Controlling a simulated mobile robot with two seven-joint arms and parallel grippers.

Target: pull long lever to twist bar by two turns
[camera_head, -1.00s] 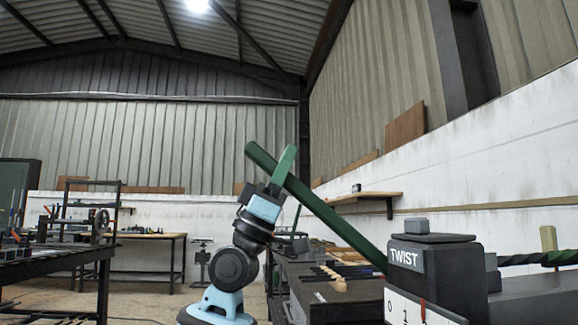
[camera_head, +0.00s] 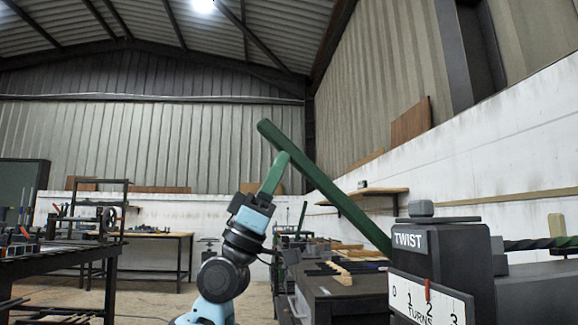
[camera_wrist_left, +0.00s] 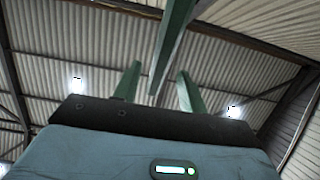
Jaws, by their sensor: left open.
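The long green lever (camera_head: 325,185) slants from upper left down to the dark TWIST box (camera_head: 440,255). My left gripper (camera_head: 276,163) is open, with its green fingers just below and left of the lever's upper part. In the left wrist view the two fingers (camera_wrist_left: 158,78) stand apart, and the lever (camera_wrist_left: 172,45) passes beyond them with nothing gripped. The dark twisted bar (camera_head: 535,243) extends right from the box. A red pointer (camera_head: 427,288) stands at about the 2 on the white TURNS scale (camera_head: 450,306). My right gripper is out of view.
A dark workbench (camera_head: 340,292) with small items lies beside the box. A shelf (camera_head: 378,191) is on the white wall behind. A metal table (camera_head: 60,262) stands at left, and another bench (camera_head: 150,237) is farther back. Open floor lies between them.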

